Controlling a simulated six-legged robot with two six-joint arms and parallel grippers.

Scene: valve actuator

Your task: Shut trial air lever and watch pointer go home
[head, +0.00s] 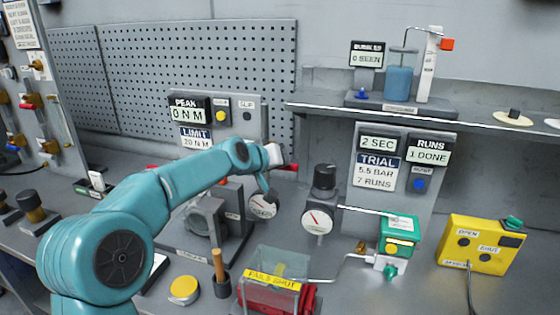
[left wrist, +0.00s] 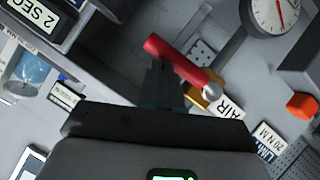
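In the left wrist view a red lever (left wrist: 176,60) slants from upper left to lower right, ending at a silver pivot on a brass body beside an AIR label (left wrist: 232,107). My left gripper's dark fingers (left wrist: 160,66) are close together at the lever's lower edge; whether they touch it is unclear. In the head view the left gripper (head: 268,188) hangs at the arm's end, and only a bit of red (head: 290,168) shows behind it. A gauge with a red pointer (head: 317,220) stands to its right, and a white dial (head: 263,206) is just below. My right gripper is out of view.
The clear FAILS SHUT box (head: 272,280) stands at the front. A green-topped valve (head: 400,235) and a yellow OPEN/SHUT box (head: 482,243) are at the right. A wooden-handled tool (head: 218,265) stands upright in a cup. A shelf (head: 330,108) juts out above the bench.

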